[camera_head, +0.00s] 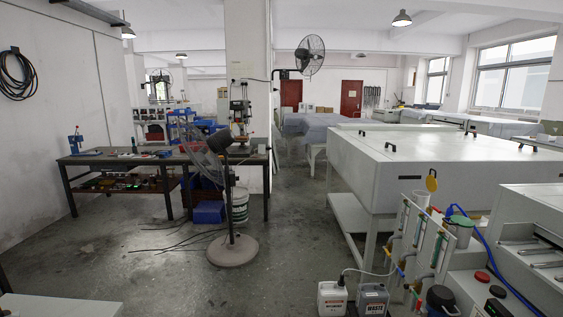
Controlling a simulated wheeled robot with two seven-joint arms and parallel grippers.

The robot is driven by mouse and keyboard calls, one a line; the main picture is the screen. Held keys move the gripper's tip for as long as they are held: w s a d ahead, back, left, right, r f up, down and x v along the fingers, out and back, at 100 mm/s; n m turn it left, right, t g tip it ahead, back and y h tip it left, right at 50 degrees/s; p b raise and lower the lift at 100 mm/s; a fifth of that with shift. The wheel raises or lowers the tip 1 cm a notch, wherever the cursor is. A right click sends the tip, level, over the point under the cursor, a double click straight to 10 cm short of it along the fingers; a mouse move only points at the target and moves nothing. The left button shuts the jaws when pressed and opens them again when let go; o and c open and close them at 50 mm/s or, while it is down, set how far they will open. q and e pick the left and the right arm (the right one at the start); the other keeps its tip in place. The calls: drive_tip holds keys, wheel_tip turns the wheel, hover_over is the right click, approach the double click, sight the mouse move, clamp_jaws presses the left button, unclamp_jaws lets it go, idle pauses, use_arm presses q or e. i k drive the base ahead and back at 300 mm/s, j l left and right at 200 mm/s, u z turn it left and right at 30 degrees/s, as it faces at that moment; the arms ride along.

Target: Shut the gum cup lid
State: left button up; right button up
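A round yellow lid (432,183) stands raised, tilted up on edge, above a small pale cup (421,198) at the right. The cup is open at its top, at the back end of a rack of clear tubes. A second cup (461,232) with a grey-green lid (462,220) lying flat on top stands nearer, beside a blue hose. No label is readable on either cup, so I cannot tell by writing which is the gum cup. Neither of my grippers is in view.
The tube rack (418,240) stands between a large white machine (450,155) and a nearer machine (530,225) with red and black buttons. White and grey jugs (332,299) stand at its foot. A floor fan (233,250) and workbench are left; the middle floor is clear.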

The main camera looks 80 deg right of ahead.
sight(431, 182)
drive_tip(key=z, duration=3.85)
drive_tip(key=i+z, duration=0.1)
drive_tip(key=z, duration=0.3)
drive_tip(key=j+z, duration=0.15)
drive_tip(key=z, duration=0.25)
drive_tip(key=i+j+z, duration=0.1)
drive_tip(key=z, duration=0.3)
